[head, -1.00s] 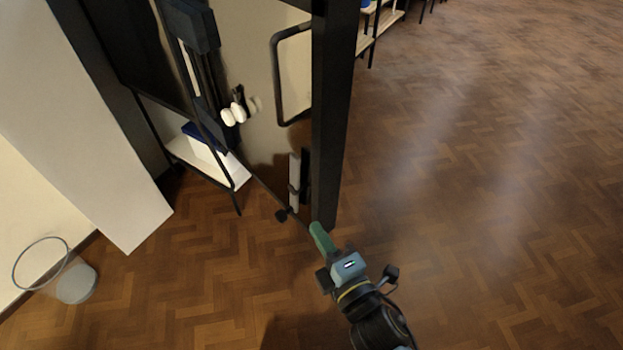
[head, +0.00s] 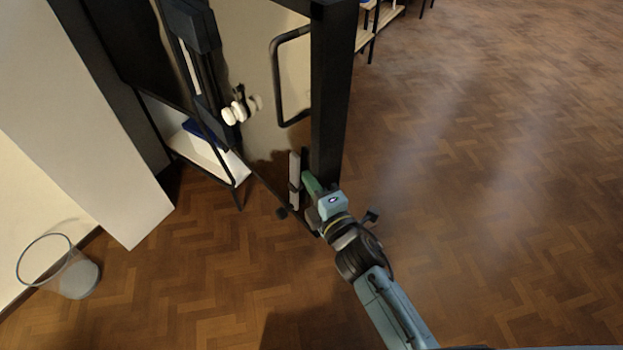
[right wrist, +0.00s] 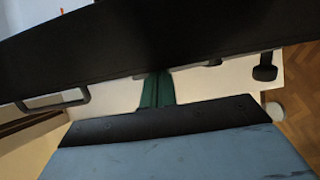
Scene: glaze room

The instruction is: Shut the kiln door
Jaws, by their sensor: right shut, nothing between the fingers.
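The kiln door (head: 330,110) stands open, seen nearly edge-on in the head view. It has a thick dark edge and a cream face with a dark bar handle (head: 277,85). My right gripper (head: 308,184) has green fingers, shut and empty, at the lower part of the door's dark edge; whether they touch it I cannot tell. In the right wrist view the fingers (right wrist: 156,90) point toward the dark door edge (right wrist: 150,45), which crosses the picture and hides what lies behind it. The handle (right wrist: 58,103) shows at the left there. My left gripper is out of view.
A wire-rimmed bin (head: 78,278) stands on the floor at the lower left, near a pale wall or pillar (head: 85,130). A low shelf (head: 205,155) with a blue-and-white item is behind the door. The wooden floor (head: 500,180) on the right is clear.

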